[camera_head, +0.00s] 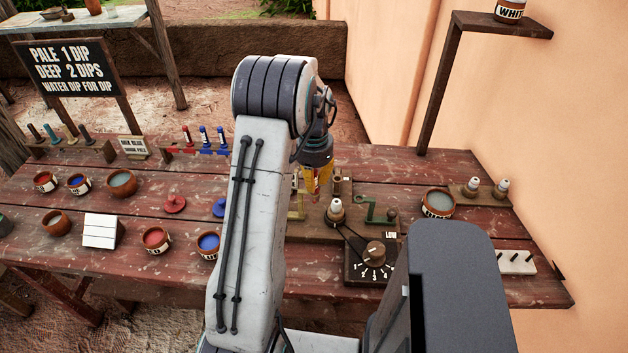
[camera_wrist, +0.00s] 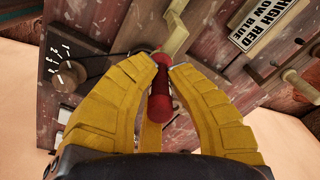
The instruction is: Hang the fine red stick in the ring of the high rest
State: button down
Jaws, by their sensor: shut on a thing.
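My gripper (camera_head: 318,190) is over the middle of the table in the head view, pointing down. In the wrist view its two yellow fingers (camera_wrist: 162,72) are shut on a red stick (camera_wrist: 159,103), whose rounded end points towards the camera. The stick's far end is hidden. A pale yellow bracket (camera_wrist: 178,35) lies just beyond the stick in the wrist view; I cannot tell whether they touch. In the head view a yellow-green bracket (camera_head: 297,207) stands beside my gripper and a green one (camera_head: 372,211) is to the right. I see no clear ring.
A dial box (camera_head: 372,262) and a white-topped bottle (camera_head: 336,211) stand close by. Paint pots, including a red one (camera_head: 156,239), are at left. A rack (camera_head: 200,151) holds a red stick and blue ones. A wall borders the right.

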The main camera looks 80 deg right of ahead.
jog(key=c, duration=0.7)
grip_release()
jog(key=shift+o, duration=0.2)
jog(key=shift+r, duration=0.15)
jog(key=shift+r+p, duration=2.7)
jog(key=shift+r, duration=0.95)
